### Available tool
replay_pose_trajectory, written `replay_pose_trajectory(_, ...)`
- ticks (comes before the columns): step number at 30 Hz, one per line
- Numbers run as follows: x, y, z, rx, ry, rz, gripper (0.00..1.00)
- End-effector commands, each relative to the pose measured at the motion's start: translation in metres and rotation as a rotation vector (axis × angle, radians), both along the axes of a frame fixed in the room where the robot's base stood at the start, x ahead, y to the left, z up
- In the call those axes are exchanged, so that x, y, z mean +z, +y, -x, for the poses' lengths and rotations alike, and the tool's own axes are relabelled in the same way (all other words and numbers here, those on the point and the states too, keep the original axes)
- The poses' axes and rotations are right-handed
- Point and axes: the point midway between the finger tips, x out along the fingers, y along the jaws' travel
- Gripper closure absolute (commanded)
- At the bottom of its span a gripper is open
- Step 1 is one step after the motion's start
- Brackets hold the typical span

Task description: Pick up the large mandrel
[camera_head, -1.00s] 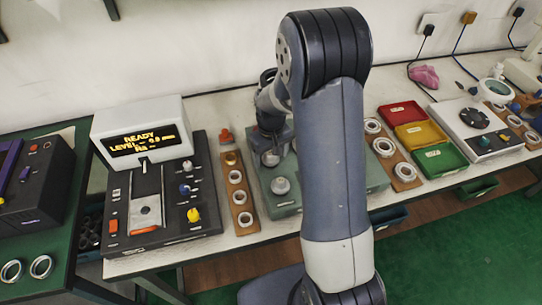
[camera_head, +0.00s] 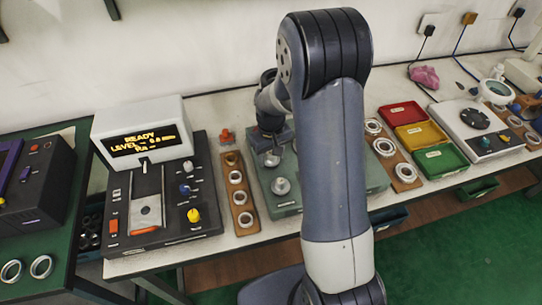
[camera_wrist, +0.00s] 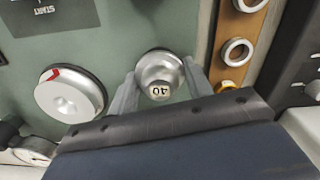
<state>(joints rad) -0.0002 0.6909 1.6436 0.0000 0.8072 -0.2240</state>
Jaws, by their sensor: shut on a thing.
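My gripper (camera_wrist: 160,80) is shut on a silver mandrel marked "40" (camera_wrist: 158,67) in the wrist view, one finger on each side of it. In the head view my gripper (camera_head: 273,152) is over the green machine (camera_head: 292,207), left of my upright arm link, with a small silver shape at its tip. How far the mandrel is from the machine's surface is hard to tell.
A silver dial with a red mark (camera_wrist: 68,97) is close left of the mandrel in the wrist view. A wooden ring rack (camera_head: 240,197) and a black console (camera_head: 165,205) stand left of the machine. Coloured trays (camera_head: 418,133) are to the right. My arm hides part of the bench.

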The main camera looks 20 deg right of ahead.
Motion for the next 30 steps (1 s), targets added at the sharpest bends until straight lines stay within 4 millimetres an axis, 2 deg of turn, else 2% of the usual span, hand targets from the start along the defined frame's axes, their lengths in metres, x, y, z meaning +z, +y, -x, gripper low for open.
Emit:
replay_pose_trajectory(5,0.014,0.0,-0.002,0.0,-0.006,0.0,0.88)
replay_pose_trajectory(18,0.091,0.0,-0.001,0.0,-0.005,0.0,0.88)
replay_pose_trajectory(30,0.122,0.0,0.0,0.0,-0.002,0.0,0.88)
